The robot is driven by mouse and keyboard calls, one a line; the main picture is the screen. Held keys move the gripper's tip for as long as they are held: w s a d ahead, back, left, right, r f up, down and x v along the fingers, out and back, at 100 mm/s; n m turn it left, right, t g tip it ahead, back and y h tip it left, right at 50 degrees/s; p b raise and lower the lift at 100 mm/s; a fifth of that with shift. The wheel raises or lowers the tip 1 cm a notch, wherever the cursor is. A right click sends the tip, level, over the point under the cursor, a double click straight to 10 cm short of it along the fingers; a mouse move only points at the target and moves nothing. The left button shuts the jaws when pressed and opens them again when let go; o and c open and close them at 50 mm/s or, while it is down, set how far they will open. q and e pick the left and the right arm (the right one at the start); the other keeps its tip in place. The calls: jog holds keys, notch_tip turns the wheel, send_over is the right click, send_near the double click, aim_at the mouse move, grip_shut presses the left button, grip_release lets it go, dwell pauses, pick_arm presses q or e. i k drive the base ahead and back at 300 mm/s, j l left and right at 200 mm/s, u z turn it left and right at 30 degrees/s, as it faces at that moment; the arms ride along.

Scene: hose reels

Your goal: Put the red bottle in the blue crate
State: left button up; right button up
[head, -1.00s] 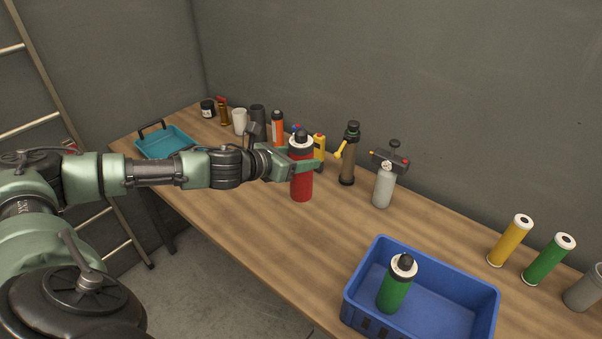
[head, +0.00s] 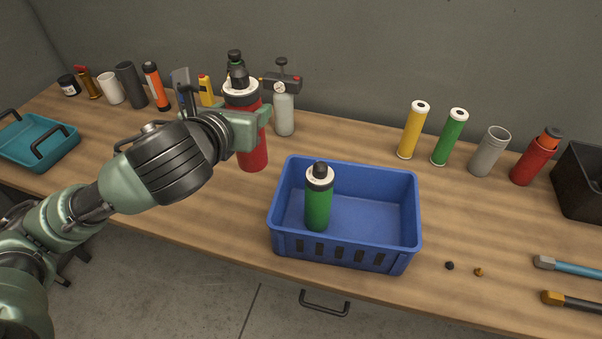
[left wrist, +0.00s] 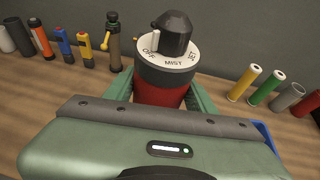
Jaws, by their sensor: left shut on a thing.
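The red bottle (head: 254,150) has a white collar and a black top. My left gripper (head: 250,116) is shut around its upper body. In the head view the bottle is upright, just left of the blue crate; whether its base touches the table I cannot tell. In the left wrist view the red bottle (left wrist: 160,92) stands between the fingers, its collar marked OFF, MIST and JET. The blue crate (head: 395,238) is on the bench and holds a green bottle (head: 318,207) upright in its left part. The crate's right part is empty. My right gripper is not in view.
A grey sprayer (head: 284,112) stands behind the red bottle. Yellow (head: 411,132) and green (head: 449,138) cylinders and a grey cup (head: 490,152) stand behind the crate to the right. A teal tray (head: 40,145) is at the left. Small caps lie right of the crate.

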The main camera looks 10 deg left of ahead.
aim_at(367, 231)
jog(key=l+u, duration=0.1)
jog(key=u, duration=0.35)
jog(key=l+u, duration=0.1)
jog(key=u, duration=0.35)
jog(key=l+u, duration=0.1)
jog(key=u, duration=0.3)
jog(key=k+u, duration=0.1)
jog(key=u, duration=0.35)
jog(key=k+l+u, duration=0.15)
jog(key=u, duration=0.3)
jog(key=k+l+u, duration=0.1)
jog(key=u, duration=0.4)
jog(key=k+z, duration=0.35)
jog(key=k+l+z, duration=0.1)
jog(key=z, duration=0.65)
jog(key=k+l+z, duration=0.1)
jog(key=z, duration=0.25)
jog(key=l+z, duration=0.2)
jog(key=z, duration=0.2)
jog(key=l+z, duration=0.1)
jog(key=z, duration=0.25)
